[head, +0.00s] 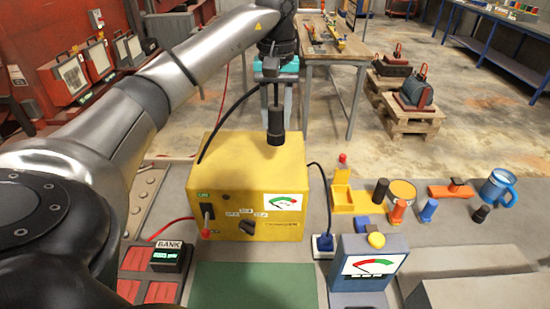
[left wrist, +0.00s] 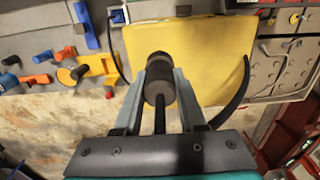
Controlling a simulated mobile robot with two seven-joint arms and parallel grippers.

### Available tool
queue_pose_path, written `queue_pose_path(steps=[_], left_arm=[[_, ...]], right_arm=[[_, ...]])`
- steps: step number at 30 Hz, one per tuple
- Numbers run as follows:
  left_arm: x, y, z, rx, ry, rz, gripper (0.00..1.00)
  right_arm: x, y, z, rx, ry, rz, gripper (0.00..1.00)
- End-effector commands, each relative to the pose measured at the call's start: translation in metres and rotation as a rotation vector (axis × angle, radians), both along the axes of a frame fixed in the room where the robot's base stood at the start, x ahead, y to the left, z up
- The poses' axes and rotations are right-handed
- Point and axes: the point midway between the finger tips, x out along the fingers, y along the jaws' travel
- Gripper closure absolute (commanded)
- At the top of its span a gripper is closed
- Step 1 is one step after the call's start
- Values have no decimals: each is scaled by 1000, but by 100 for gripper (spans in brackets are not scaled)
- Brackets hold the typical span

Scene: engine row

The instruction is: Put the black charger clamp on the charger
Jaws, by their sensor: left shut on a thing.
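The charger (head: 222,160) is a yellow box with a dial, a knob and a switch on its front; its yellow top fills much of the left wrist view (left wrist: 215,50). My left gripper (head: 277,76) is shut on the black charger clamp (head: 275,122), a dark cylinder on a thin stem, held upright over the charger's top. In the left wrist view the clamp (left wrist: 160,90) sits between the two grey fingers. I cannot tell whether its lower end touches the charger. A black cable (head: 224,122) runs from the charger's left side up towards the gripper. My right gripper is not in view.
A red-tipped lead (head: 206,232) is at the charger's front left. A battery bank (head: 168,256) is front left.

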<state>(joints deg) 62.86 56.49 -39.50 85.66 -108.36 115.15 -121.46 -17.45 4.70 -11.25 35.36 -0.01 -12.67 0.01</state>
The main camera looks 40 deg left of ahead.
Motion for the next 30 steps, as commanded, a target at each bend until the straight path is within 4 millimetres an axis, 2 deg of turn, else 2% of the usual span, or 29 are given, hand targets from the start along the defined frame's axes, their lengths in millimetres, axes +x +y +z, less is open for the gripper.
queue_pose_path(steps=[1,6,14,21,30], left_arm=[[0,-1,-14,-3,2,-1,100],[-1,0,-43,-1,3,0,100],[0,0,-66,-2,-1,1,100],[0,0,-96,-1,0,0,100],[0,0,-100,0,-3,0,100]], right_arm=[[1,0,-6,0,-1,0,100],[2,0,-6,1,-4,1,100],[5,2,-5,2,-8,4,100],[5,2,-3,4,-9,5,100],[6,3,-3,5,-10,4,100]])
